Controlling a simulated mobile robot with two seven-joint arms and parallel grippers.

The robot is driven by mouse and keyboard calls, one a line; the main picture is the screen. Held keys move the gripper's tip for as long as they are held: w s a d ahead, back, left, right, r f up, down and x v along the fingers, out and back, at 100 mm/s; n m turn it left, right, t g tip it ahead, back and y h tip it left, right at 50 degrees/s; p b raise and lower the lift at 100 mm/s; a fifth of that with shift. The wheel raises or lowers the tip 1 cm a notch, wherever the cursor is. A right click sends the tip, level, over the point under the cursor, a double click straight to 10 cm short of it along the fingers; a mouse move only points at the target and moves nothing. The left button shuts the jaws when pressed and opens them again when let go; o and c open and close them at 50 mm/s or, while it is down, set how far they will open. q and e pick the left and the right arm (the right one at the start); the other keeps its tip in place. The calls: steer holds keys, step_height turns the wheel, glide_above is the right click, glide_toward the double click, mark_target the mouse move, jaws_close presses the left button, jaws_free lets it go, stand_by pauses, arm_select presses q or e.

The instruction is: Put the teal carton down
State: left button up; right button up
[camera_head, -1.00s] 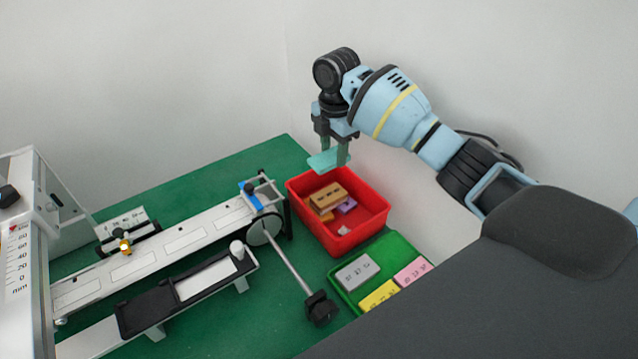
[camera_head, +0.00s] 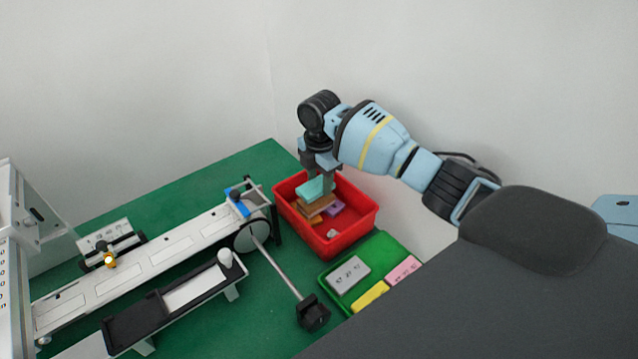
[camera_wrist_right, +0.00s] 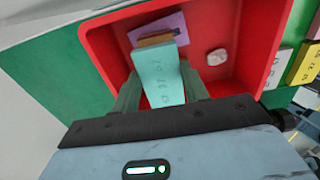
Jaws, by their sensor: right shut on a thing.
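The teal carton (camera_head: 314,189) is held by my right gripper (camera_head: 321,181), low inside the red bin (camera_head: 345,245). In the right wrist view the teal carton (camera_wrist_right: 158,75) lies between the two fingers of my right gripper (camera_wrist_right: 160,92), with printed marks on its face. A brown carton (camera_head: 314,207) lies in the bin just under it; I cannot tell whether the two touch. My left gripper is not in view.
The red bin also holds a purple carton (camera_head: 334,208), an orange carton (camera_head: 317,220) and a small whitish lump (camera_head: 332,233). A green tray (camera_head: 380,248) with grey (camera_head: 347,274), yellow (camera_head: 370,297) and pink (camera_head: 404,270) cartons stands beside it. A rail machine (camera_head: 150,258) fills the left.

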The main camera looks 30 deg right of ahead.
mark_target(319, 184)
steer(key=shift+f, duration=0.85)
steer(key=shift+f, duration=0.55)
steer(key=o, duration=1)
step_height(319, 184, up, 13)
steer(key=shift+r+p, duration=0.1)
steer(key=shift+p, duration=0.3)
